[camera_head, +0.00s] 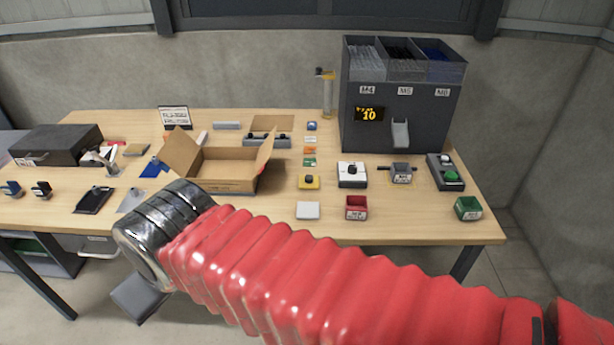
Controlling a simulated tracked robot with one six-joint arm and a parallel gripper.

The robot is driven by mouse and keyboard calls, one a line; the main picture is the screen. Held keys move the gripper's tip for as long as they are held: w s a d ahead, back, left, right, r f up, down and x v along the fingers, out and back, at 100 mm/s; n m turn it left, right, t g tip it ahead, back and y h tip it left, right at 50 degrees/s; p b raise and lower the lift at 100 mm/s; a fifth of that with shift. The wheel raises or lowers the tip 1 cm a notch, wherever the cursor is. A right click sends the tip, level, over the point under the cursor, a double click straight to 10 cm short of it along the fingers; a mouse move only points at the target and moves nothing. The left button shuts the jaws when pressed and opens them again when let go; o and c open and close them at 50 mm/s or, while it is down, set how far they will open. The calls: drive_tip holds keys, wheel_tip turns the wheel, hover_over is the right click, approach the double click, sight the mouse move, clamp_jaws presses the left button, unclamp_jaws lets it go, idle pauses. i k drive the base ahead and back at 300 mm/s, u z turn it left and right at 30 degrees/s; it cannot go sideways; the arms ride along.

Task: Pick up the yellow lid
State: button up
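A small flat yellow piece with a dark knob on top (310,182) lies on the wooden table, right of the open cardboard box; it looks like the yellow lid, though it is too small to be sure. My arm, a red ribbed sleeve with a shiny metal end, crosses the front of the view from lower right to left. The metal end is left of the yellow piece and nearer to the camera. My gripper's fingers do not show, so what they hold cannot be seen.
An open cardboard box (225,185) stands on the wooden table (420,228). Right of the yellow piece is a white box with a dark knob (352,174); a white block (308,211) and red bin (356,208) lie in front. A dark dispenser (400,120) stands behind.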

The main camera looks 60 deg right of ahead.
sight(308, 182)
drive_tip(key=z, duration=0.4)
drive_tip(key=i, duration=0.6)
drive_tip(key=z, duration=0.75)
drive_tip(key=i, duration=0.45)
drive_tip(key=z, duration=0.3)
